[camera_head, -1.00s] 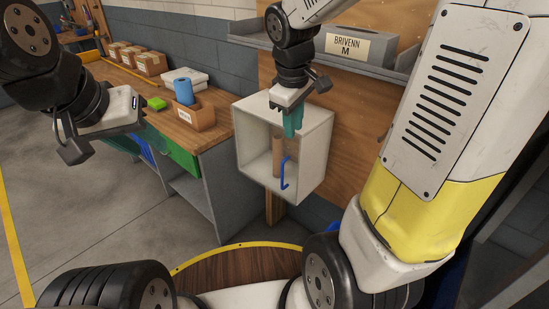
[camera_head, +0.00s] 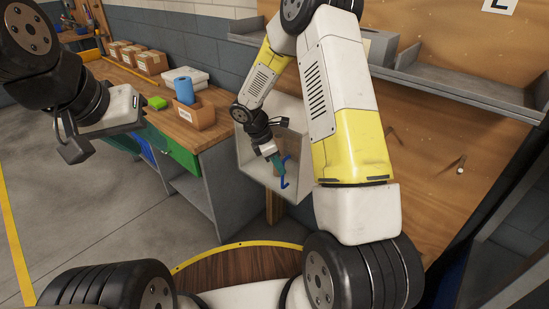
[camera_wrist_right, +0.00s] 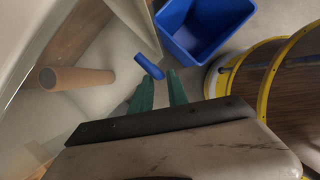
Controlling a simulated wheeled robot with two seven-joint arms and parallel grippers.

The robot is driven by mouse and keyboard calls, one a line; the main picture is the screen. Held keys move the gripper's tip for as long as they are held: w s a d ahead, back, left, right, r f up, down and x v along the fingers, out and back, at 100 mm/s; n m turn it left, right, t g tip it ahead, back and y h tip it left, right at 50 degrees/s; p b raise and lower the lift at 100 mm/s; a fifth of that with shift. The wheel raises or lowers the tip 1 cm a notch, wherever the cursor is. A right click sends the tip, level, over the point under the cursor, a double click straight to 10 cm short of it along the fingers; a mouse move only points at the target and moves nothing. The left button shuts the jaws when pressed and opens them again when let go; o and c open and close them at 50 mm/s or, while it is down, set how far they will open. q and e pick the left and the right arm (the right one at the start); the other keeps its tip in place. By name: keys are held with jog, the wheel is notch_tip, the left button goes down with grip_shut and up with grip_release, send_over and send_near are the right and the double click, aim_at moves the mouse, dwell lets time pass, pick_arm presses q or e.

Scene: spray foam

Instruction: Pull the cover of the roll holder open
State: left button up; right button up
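The roll holder (camera_head: 257,165) is a pale box on the wooden wall panel, partly hidden by my right arm in the head view. A blue handle (camera_head: 287,170) stands at its front; it also shows in the right wrist view (camera_wrist_right: 148,67). A brown cardboard tube (camera_wrist_right: 77,78) is to the left of the handle there. I cannot make out the cover's edges. My right gripper (camera_wrist_right: 160,77) has its green fingers apart, with the lower end of the handle at the gap between the tips; contact is unclear. My left gripper (camera_head: 112,112) hangs at the left, away from the holder, fingers not clearly visible.
A wooden workbench (camera_head: 205,138) with an orange bin (camera_head: 194,116), a blue roll (camera_head: 184,91) and cardboard boxes stands left of the holder. A grey shelf (camera_head: 460,88) runs along the panel above. A blue container (camera_wrist_right: 205,25) sits below the holder. Floor between bench and base is clear.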

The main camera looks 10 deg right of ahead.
aim_at(282, 185)
jog(key=shift+x, duration=1.9)
grip_shut()
